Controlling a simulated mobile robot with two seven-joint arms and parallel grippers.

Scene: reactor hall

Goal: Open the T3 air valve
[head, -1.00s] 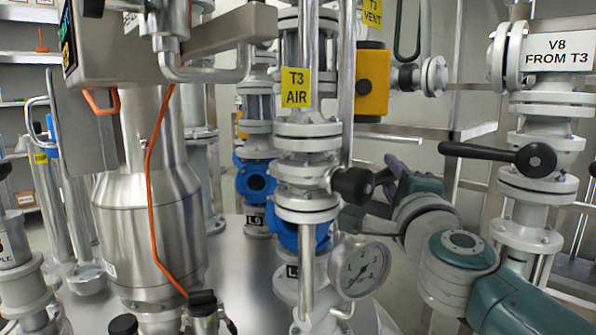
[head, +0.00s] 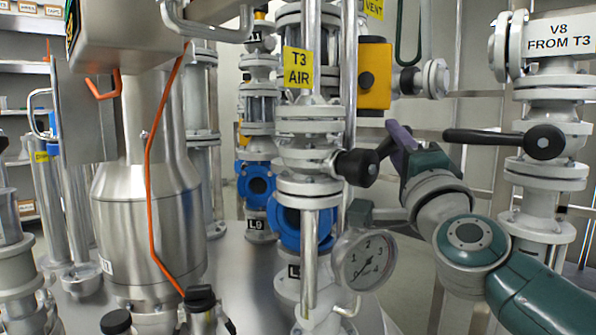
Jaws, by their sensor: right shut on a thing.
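The T3 air valve is a grey flanged valve (head: 307,158) on a vertical pipe in the middle of the head view. A yellow "T3 AIR" tag (head: 298,68) hangs above it. Its black hub and handle (head: 356,167) stick out to the right and away from me. My right gripper (head: 390,147), on a green and grey arm from the lower right, is shut on the handle's far end. The fingertips and the gripped part are mostly hidden. My left gripper is not in view.
A pressure gauge (head: 364,259) sits just below the handle, close to my right arm. The V8 valve's black lever (head: 508,140) reaches left above that arm. A steel vessel (head: 147,205) with an orange cable stands at left.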

